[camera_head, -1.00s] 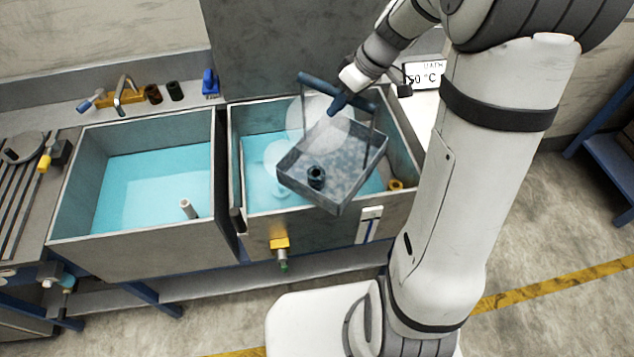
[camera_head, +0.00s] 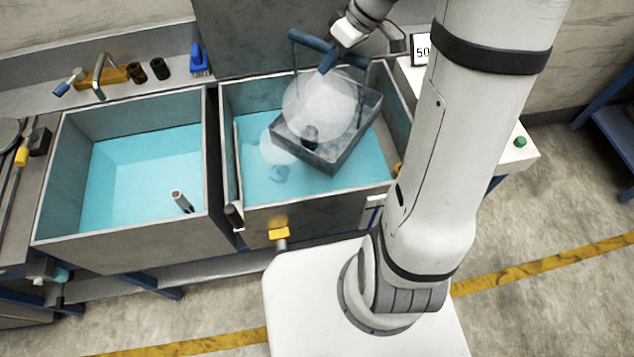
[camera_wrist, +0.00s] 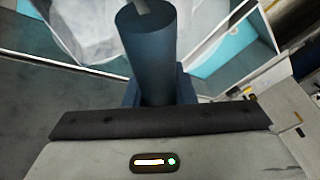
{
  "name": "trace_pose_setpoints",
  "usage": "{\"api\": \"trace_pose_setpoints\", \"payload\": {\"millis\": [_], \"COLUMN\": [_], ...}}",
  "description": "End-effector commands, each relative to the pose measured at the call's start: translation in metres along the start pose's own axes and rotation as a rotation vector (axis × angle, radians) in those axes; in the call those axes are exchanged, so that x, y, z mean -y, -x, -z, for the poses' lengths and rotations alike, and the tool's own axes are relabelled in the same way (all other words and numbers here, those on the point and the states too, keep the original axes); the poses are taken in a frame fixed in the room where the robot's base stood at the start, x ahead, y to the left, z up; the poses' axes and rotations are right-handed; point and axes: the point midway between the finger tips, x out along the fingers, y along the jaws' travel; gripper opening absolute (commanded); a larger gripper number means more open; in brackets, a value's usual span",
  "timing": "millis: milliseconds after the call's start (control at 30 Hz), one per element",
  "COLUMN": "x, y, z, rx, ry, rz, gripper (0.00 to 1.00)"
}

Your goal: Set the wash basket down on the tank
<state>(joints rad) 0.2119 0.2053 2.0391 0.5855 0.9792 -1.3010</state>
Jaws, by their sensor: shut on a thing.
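The wash basket (camera_head: 345,155) is a grey mesh tray with a dark blue bar handle across its top. It hangs turned at an angle over the right-hand tank (camera_head: 318,205), which holds blue liquid. A dark cylindrical part sits in the basket. White steam partly hides the basket. My gripper (camera_head: 328,62) is shut on the basket's handle. In the wrist view the blue handle bar (camera_wrist: 148,50) runs away from my gripper, with the basket blurred behind it. Whether the basket touches the tank or its liquid is hard to tell.
A tap (camera_head: 103,75), dark cylinders (camera_head: 160,69) and a blue item (camera_head: 199,60) line the back ledge. A yellow valve (camera_head: 279,234) juts from the right tank's front.

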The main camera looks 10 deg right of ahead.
Motion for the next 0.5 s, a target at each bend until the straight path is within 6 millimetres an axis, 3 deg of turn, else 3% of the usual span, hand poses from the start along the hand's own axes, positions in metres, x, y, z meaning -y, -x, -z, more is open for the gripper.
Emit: {"api": "trace_pose_setpoints", "payload": {"millis": [267, 500], "x": [-0.01, -0.024], "y": [-0.033, -0.078], "z": [-0.014, -0.033], "rx": [-0.002, -0.002], "ry": [-0.001, -0.001], "rz": [-0.001, -0.001], "gripper": [0.0, 0.0]}}
